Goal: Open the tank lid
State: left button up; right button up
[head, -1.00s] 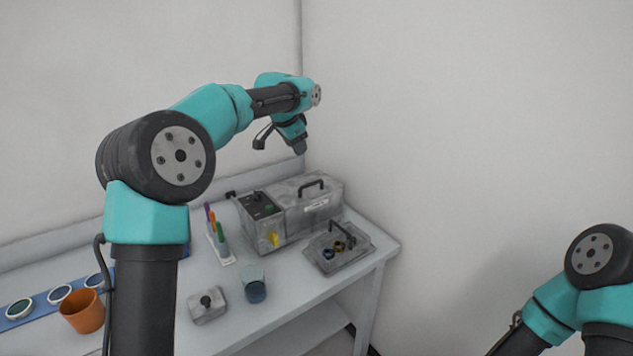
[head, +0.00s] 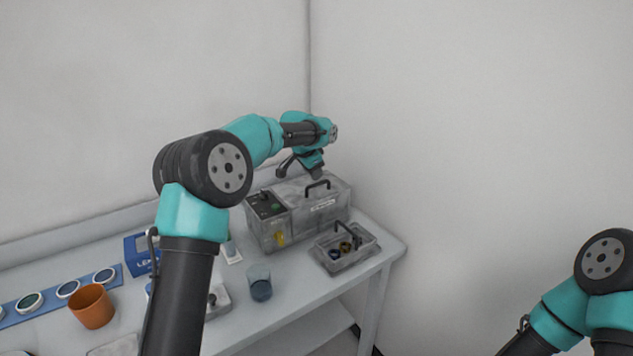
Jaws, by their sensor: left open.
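The tank (head: 305,224) is a grey metal box at the back right of the bench, with a control panel (head: 267,205) on its left part. Its lid (head: 292,191) is down and has a dark arched handle (head: 318,187) on top. My left gripper (head: 306,174) is open and empty, just above and behind the lid handle in the picture. I cannot tell the exact gap between them. My right gripper is out of view; only part of my right arm shows at the lower right.
A grey basket with a handle (head: 345,256) holding small round parts stands in front of the tank. A glass beaker (head: 260,284), an orange cup (head: 91,306), a blue box (head: 141,254) and a blue strip of round discs (head: 52,299) are on the bench. The bench ends right of the basket.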

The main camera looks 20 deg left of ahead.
aim_at(316, 184)
pick_arm(q)
jog(key=x, duration=0.5)
jog(key=shift+w+f, duration=0.2)
jog(key=shift+f, duration=0.15)
grip_shut()
